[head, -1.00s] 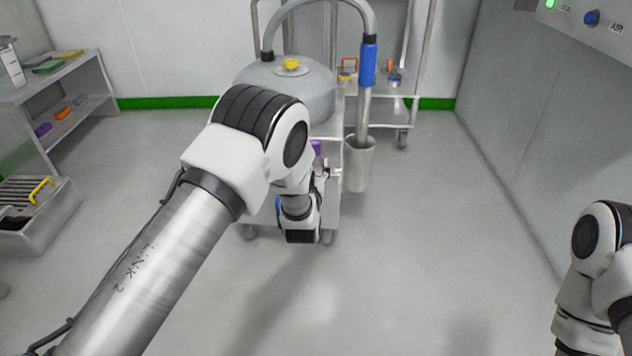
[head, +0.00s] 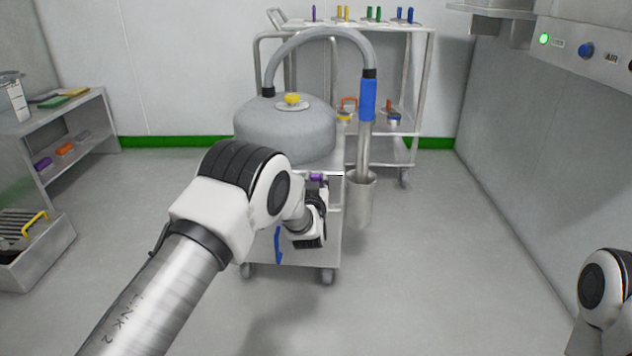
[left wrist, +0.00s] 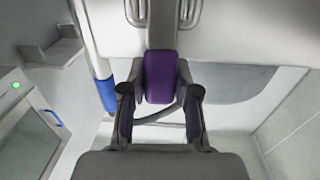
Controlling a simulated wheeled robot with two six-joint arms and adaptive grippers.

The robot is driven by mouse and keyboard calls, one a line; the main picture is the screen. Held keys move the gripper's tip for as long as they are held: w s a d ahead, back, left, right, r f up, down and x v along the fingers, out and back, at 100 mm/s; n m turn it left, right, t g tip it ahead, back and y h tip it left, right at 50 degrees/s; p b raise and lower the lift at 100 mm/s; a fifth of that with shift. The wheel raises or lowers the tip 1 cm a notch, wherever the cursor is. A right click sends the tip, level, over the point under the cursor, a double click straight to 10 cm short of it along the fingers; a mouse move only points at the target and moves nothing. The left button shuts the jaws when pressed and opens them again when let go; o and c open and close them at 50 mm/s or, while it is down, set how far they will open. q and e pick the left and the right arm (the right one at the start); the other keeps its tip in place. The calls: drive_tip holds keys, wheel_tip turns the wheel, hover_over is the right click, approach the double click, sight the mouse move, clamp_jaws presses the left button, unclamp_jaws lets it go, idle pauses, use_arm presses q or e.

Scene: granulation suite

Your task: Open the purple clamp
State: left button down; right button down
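The purple clamp (head: 317,176) is on the near right side of the wheeled steel vessel (head: 285,132), below its domed lid. In the left wrist view its purple handle (left wrist: 160,77) is upright and central. My left gripper (left wrist: 160,72) is at the clamp, with one fingertip on each side of the handle. The fingers look spread, and I cannot tell whether they touch it. In the head view my left gripper (head: 324,184) is small and partly hidden by its wrist. My right arm shows at the right edge, but its gripper is out of the picture.
A blue-sleeved hose (head: 367,100) runs down into a steel cup (head: 361,203) right of the clamp. A shelf cart (head: 385,150) stands behind the vessel. A bench (head: 60,150) is at left. The floor in front is clear.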

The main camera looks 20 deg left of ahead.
idle(0.3)
use_arm(q)
drive_tip(key=shift+s+d+f+t+b, duration=0.1)
drive_tip(key=shift+s+f+t+b, duration=0.3)
drive_tip(key=shift+t+b, duration=0.35)
drive_tip(key=shift+s+d+f+t+y+b, duration=0.1)
drive_tip(key=shift+s+f+t+y+b, duration=0.3)
drive_tip(key=shift+t+b, duration=0.65)
drive_tip(key=shift+s+d+f+t+y+b, duration=0.15)
drive_tip(key=shift+s+t+b, duration=0.35)
drive_tip(key=shift+t+b, duration=0.55)
drive_tip(key=shift+s+d+f+t+y+b, duration=0.1)
drive_tip(key=shift+s+f+t+y+b, duration=0.3)
drive_tip(key=shift+t+b, duration=0.65)
drive_tip(key=shift+r, duration=0.1)
drive_tip(key=c, duration=0.8)
unclamp_jaws()
drive_tip(key=shift+c, duration=0.2)
drive_tip(key=shift+s, duration=0.15)
